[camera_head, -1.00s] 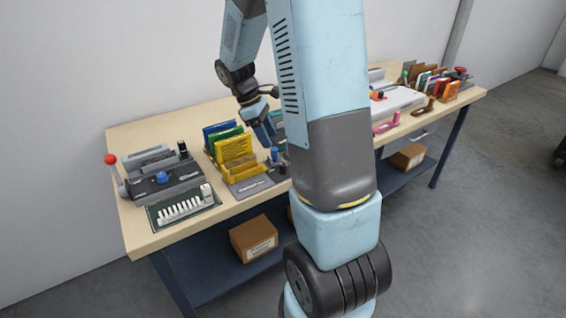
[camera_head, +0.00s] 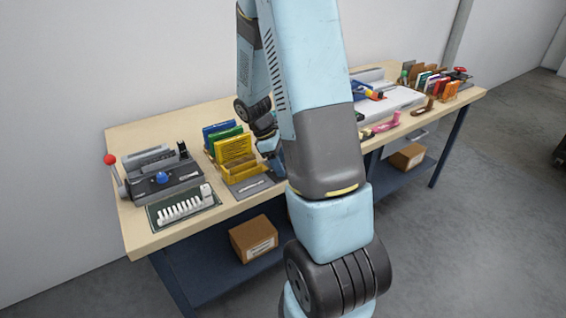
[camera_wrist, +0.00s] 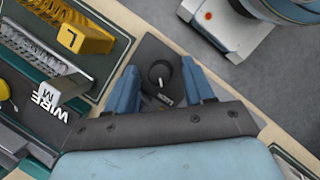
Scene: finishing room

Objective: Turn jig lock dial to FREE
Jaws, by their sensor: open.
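A round black dial (camera_wrist: 160,73) with a white pointer mark sits on a dark grey plate (camera_wrist: 150,48) in the wrist view. The pointer faces the lower part of that picture. A small label below the dial is too small and partly covered to read. My gripper (camera_wrist: 160,70) is open, with one blue finger on each side of the dial and a visible gap to both. I cannot tell how far the fingertips stand above the plate. In the head view my gripper shows only in part beside my arm, which hides the dial.
In the head view, a yellow rack (camera_head: 236,150) and a jig with a red-ball lever (camera_head: 165,172) stand on the wooden table (camera_head: 135,222). Its front edge is close.

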